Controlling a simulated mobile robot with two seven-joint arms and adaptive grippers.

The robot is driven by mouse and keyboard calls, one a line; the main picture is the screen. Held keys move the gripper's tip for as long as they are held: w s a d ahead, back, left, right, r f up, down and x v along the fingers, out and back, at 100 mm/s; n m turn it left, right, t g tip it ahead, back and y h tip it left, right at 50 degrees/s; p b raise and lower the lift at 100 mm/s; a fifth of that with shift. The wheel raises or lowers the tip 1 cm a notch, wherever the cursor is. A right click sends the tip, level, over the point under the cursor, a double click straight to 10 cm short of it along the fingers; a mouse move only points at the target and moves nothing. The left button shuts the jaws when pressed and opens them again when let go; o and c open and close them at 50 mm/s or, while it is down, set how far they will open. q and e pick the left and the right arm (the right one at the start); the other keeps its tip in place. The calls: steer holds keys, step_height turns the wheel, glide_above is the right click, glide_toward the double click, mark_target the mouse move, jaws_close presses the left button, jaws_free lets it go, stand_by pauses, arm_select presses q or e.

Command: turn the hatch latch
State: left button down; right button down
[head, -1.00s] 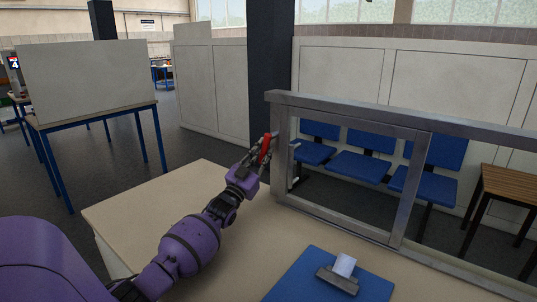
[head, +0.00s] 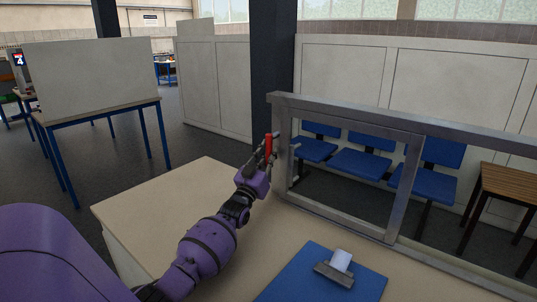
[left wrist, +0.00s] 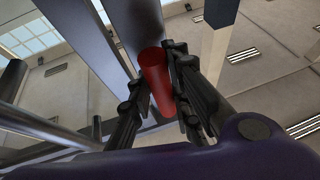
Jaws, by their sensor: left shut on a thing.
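The latch is a red handle (head: 268,146) at the left post of the grey metal hatch frame (head: 281,150). My left gripper (head: 265,152) is at the handle, on the near left side of the post. In the left wrist view the red handle (left wrist: 155,80) lies between the two dark fingers of my left gripper (left wrist: 157,92), which are shut on it. The handle looks close to upright in the head view. The latch's mount is hidden behind the fingers. My right gripper is not in view.
A pale counter (head: 185,192) runs under the hatch frame. Blue chairs (head: 360,165) and a wooden table (head: 508,186) stand beyond the frame. The counter's left part is clear.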

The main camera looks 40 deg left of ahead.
arm_select(q)
steer(key=shift+d+f, duration=0.1)
steer(key=shift+f, duration=0.2)
steer(key=c, duration=1.7)
jaws_free()
steer(key=shift+r, duration=0.1)
steer(key=shift+o, duration=0.4)
steer(key=shift+r, duration=0.1)
steer(key=shift+s, duration=0.1)
